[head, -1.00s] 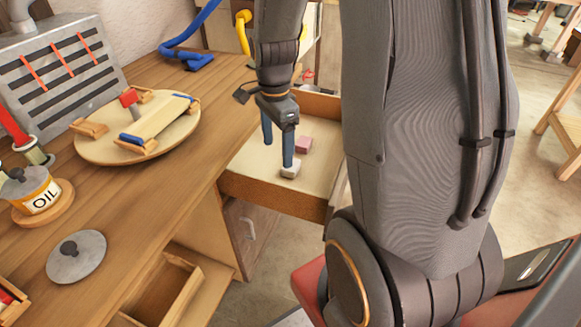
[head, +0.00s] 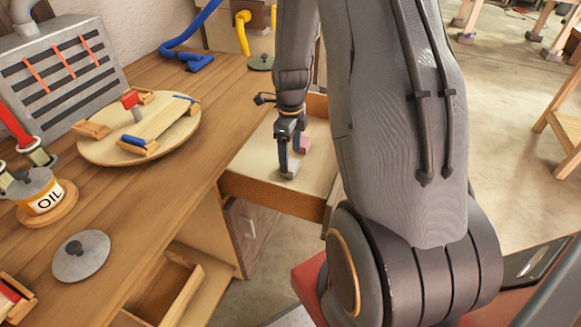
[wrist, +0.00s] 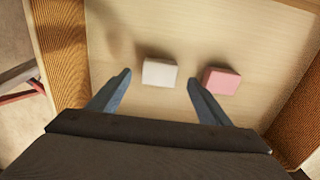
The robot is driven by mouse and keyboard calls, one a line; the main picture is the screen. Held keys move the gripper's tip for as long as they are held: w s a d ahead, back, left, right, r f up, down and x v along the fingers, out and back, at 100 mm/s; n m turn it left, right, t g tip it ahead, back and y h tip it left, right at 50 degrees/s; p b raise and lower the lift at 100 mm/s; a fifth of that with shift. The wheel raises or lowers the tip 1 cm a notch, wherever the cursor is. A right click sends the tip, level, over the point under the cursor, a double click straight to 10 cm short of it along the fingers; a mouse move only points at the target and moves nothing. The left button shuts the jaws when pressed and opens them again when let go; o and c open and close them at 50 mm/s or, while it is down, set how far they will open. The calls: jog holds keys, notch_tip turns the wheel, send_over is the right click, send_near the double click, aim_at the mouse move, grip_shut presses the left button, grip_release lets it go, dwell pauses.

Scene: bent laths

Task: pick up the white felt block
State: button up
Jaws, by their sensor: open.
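The white felt block (wrist: 159,73) lies on the floor of the open drawer (wrist: 200,30). In the head view the block (head: 291,168) is partly hidden behind a finger of my gripper (head: 292,162). In the wrist view my gripper (wrist: 157,82) is open and empty, with its two blue fingers spread. The white block lies just ahead of the fingertips, within the gap between them. I cannot tell how high the fingertips are above the drawer floor.
A pink block (wrist: 221,81) lies in the drawer to the right of the white one, close to the right finger. The drawer walls rise on both sides. The wooden bench (head: 130,210) stands to the left, with a round board (head: 100,152) and an oil can (head: 40,190) on it.

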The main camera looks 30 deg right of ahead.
aim_at(290, 164)
jog(key=shift+f, duration=1.4)
jog(key=c, duration=1.1)
jog(key=shift+r, duration=0.1)
notch_tip(290, 164, up, 10)
jog(key=shift+f+b, duration=0.1)
jog(key=shift+b, duration=0.3)
